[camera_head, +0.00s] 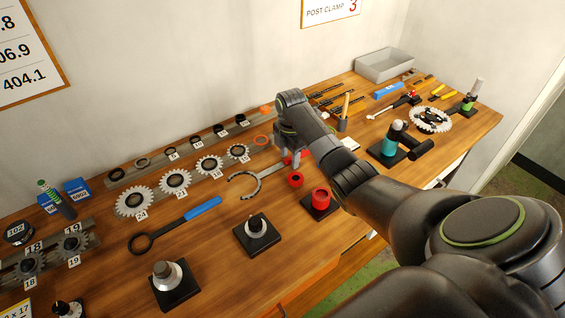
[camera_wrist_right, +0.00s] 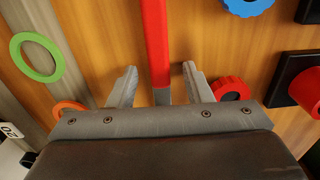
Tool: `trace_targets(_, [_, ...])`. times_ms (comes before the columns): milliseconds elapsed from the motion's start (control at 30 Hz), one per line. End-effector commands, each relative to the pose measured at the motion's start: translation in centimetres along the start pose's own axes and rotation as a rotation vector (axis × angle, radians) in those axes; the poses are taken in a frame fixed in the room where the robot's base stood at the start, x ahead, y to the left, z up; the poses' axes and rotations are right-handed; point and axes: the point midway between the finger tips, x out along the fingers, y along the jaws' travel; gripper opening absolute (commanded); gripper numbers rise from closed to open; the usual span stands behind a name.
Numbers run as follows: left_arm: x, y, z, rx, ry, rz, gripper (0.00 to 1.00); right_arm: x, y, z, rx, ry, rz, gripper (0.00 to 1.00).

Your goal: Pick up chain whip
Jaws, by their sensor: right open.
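The chain whip lies flat on the wooden bench, with a curved chain end (camera_head: 243,187) and a grey shaft leading to a red handle (camera_head: 305,155). My right gripper (camera_head: 288,160) is above the handle and hides part of the tool. In the right wrist view, the red handle (camera_wrist_right: 155,40) runs between the two spread fingers of the right gripper (camera_wrist_right: 160,72). A gap shows on each side, and the grey shaft passes below the gripper body. The right gripper is open and holds nothing. My left gripper is out of view.
A red ring (camera_head: 295,180) and a red cylinder on a black base (camera_head: 320,198) stand close to the right gripper. A blue-handled ring tool (camera_head: 180,223) lies to the left. Sprockets (camera_head: 175,181) line a rack behind. A grey tray (camera_head: 385,66) is at the far end.

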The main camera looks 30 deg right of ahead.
Motion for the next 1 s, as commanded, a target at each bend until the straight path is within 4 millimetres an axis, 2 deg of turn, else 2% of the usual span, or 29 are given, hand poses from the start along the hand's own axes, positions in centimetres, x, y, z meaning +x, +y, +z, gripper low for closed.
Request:
trace_targets(167, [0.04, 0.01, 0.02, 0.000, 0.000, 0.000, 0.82, 0.01, 0.01, -0.02, -0.001, 0.000, 0.000, 0.44])
trace_targets(500, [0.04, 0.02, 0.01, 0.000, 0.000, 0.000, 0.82, -0.04, 0.02, -0.02, -0.001, 0.000, 0.000, 0.00])
trace_targets(867, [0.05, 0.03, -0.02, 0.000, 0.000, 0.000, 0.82, -0.14, 0.07, -0.02, -0.001, 0.000, 0.002, 0.00])
trace_targets(1000, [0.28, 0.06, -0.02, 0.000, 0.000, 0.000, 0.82, -0.96, 0.16, 0.00, -0.002, -0.001, 0.005, 0.00])
